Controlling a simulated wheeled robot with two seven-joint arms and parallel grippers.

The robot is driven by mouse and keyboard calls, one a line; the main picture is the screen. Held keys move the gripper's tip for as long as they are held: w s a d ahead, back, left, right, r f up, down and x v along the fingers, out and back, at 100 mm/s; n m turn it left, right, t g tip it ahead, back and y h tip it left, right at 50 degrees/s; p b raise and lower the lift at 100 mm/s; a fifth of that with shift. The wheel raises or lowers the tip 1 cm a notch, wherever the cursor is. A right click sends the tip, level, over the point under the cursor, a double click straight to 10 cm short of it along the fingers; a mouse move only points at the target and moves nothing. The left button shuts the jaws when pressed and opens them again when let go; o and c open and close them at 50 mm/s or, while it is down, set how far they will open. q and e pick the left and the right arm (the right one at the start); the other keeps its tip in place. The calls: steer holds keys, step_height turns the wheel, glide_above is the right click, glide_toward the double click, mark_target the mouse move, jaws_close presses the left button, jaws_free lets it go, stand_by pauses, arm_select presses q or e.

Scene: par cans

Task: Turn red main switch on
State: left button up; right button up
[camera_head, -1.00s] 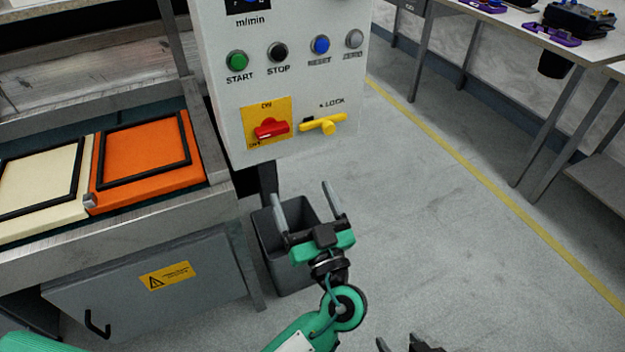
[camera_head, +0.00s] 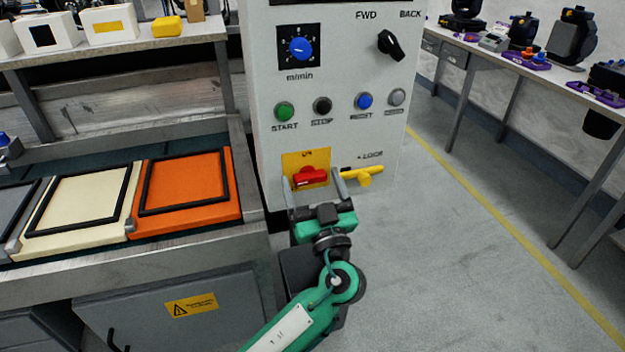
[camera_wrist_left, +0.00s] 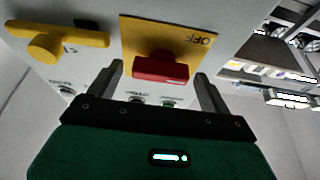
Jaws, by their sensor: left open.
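The red main switch (camera_head: 310,176) is a knob on a yellow plate (camera_head: 292,160), low on the front of the white control panel (camera_head: 345,140). My left gripper (camera_head: 315,180) is open, its two fingers pointing up at the panel on either side of the red knob in the head view. The left wrist view also shows the red knob (camera_wrist_left: 160,68) between and beyond the open fingers (camera_wrist_left: 160,85), with the word OFF on the plate beside it. I cannot tell whether the fingers touch the knob or panel. My right gripper is not in view.
A yellow lock handle (camera_head: 362,176) sticks out just right of the switch. Green (camera_head: 284,112), black, blue and grey buttons sit above. A conveyor with an orange tile (camera_head: 190,206) lies left. Floor to the right is clear.

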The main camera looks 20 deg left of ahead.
arm_select(q)
steer(key=shift+w+a+r, duration=0.1)
steer(key=shift+w, duration=0.1)
steer(key=c, duration=1)
